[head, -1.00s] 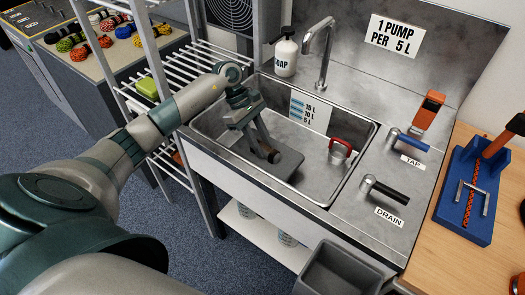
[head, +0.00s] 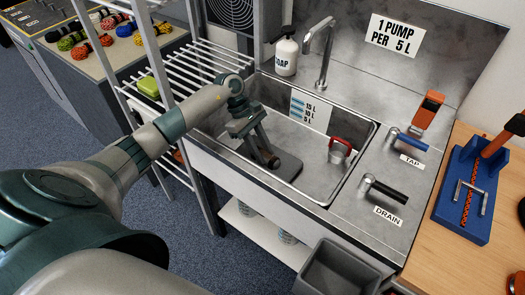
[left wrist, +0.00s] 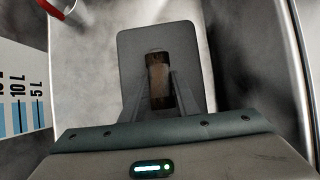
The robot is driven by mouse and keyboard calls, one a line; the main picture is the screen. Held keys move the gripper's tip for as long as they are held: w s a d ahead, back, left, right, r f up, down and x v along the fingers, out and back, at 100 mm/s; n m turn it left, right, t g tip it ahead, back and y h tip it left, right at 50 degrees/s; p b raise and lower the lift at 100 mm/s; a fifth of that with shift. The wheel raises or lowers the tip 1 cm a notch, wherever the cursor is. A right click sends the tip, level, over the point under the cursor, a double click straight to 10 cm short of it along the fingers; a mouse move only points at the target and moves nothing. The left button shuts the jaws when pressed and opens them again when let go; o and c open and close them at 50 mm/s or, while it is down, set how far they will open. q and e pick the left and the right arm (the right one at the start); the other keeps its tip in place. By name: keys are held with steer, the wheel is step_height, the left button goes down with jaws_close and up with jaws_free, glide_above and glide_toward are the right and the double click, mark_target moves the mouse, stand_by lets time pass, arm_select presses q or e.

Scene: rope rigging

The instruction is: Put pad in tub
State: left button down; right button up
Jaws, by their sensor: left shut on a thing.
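The pad (head: 288,168) is a dark grey flat plate with a brown bar-like handle. It is inside the metal sink tub (head: 350,172), in the front left part of the basin. My left gripper (head: 264,150) reaches down into the tub and is shut on the pad's handle. In the left wrist view the handle (left wrist: 158,72) sits between the fingers, with the plate (left wrist: 190,42) beyond it. I cannot tell whether the plate touches the tub floor. My right gripper is not in view.
A red-handled cup (head: 340,150) stands in the tub, right of the pad. A soap bottle (head: 286,55) and faucet (head: 322,50) stand behind. Tap (head: 408,140) and drain (head: 385,190) levers are at right. A grey bin (head: 340,268) is in front; a wire rack stands left.

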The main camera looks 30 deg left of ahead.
arm_select(q)
steer(key=c, duration=1.4)
jaws_free()
steer(key=shift+o, duration=0.2)
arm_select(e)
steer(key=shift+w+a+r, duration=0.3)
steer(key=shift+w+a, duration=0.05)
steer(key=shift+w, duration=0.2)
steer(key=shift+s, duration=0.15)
arm_select(q)
steer(key=shift+r, duration=0.2)
steer(key=v, duration=0.6)
steer(key=shift+a+r, duration=0.35)
steer(key=shift+r, duration=0.15)
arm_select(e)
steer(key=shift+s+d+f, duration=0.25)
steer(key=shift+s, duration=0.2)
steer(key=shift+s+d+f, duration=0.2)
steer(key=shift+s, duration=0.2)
